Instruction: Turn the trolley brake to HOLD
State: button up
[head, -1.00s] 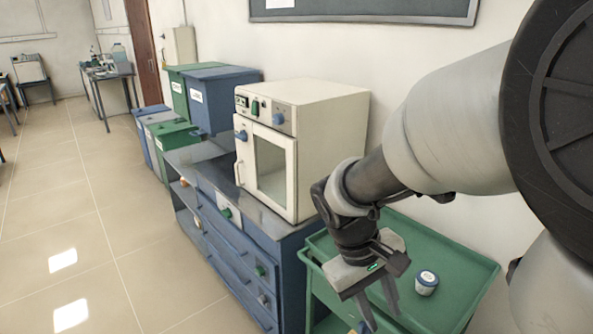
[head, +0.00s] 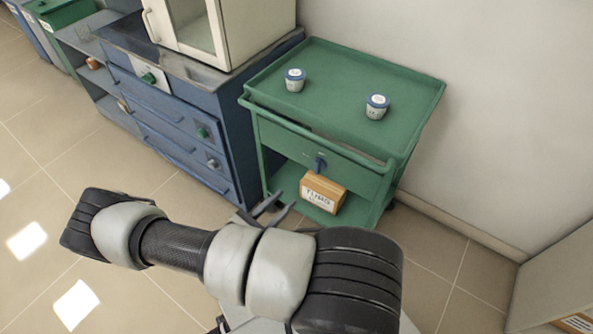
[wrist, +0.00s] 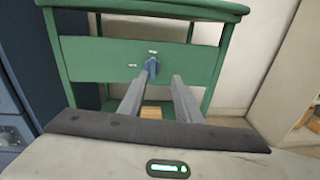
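The green trolley (head: 425,100) stands against the wall, right of the blue cabinet. Its brake is a blue knob (head: 318,163) on the front panel, and it also shows in the wrist view (wrist: 151,68). In the wrist view small white labels sit above and to the left of the knob; their words are too small to read. The knob's grip looks roughly upright there. My gripper (head: 277,205) is open and empty in front of the trolley. In the wrist view its fingers (wrist: 158,84) point towards the panel, apart, with the knob showing between and beyond their tips.
Two small lidded tubs (head: 294,80) (head: 377,106) stand on the trolley top. A labelled cardboard box (head: 322,192) sits on its lower shelf. A pale cabinet stands at right. Floor in front is open.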

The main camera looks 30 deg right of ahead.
notch_tip(320, 180, down, 2)
jog(key=n+t, duration=0.2)
jog(key=b, duration=0.2)
send_near(316, 164)
jog(key=x, duration=0.8)
jog(key=shift+r, duration=0.15)
grip_shut()
